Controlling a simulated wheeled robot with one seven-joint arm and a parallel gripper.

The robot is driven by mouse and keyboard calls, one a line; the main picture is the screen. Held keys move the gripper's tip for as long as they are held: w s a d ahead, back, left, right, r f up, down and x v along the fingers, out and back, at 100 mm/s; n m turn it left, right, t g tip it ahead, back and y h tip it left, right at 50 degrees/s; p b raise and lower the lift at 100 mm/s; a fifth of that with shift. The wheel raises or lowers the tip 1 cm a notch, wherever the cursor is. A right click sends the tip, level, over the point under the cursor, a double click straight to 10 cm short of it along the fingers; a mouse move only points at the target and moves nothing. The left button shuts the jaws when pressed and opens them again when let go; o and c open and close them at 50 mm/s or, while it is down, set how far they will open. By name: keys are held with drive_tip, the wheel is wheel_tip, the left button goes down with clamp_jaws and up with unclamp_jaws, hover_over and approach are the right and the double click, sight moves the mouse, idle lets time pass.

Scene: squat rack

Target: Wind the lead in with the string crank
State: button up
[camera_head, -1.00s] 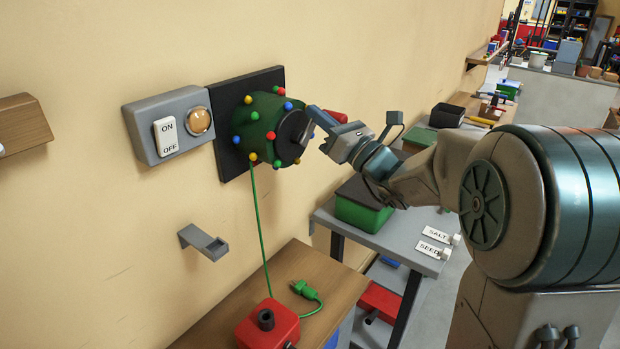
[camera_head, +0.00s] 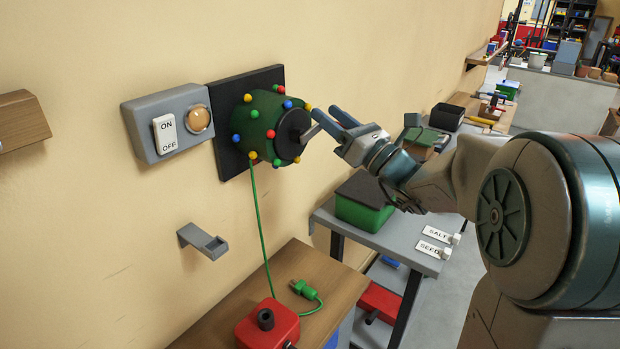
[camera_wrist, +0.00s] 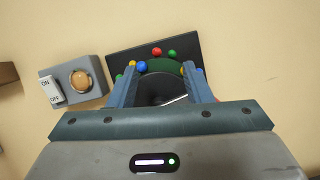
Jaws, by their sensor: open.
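The string crank is a green drum (camera_head: 257,127) on a black wall plate (camera_head: 226,164), studded with coloured balls. In the wrist view the drum (camera_wrist: 160,66) shows between the open fingers (camera_wrist: 161,88).
A grey switch box (camera_head: 141,134) with an ON/OFF rocker and amber lamp is left of the plate. A grey bracket (camera_head: 203,241) sticks out below. A red box (camera_head: 267,327) stands on the wooden bench (camera_head: 222,325). A green bin (camera_head: 361,212) is on the grey table.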

drive_tip(key=shift+s+d, duration=1.2)
drive_tip(key=shift+d, duration=0.3)
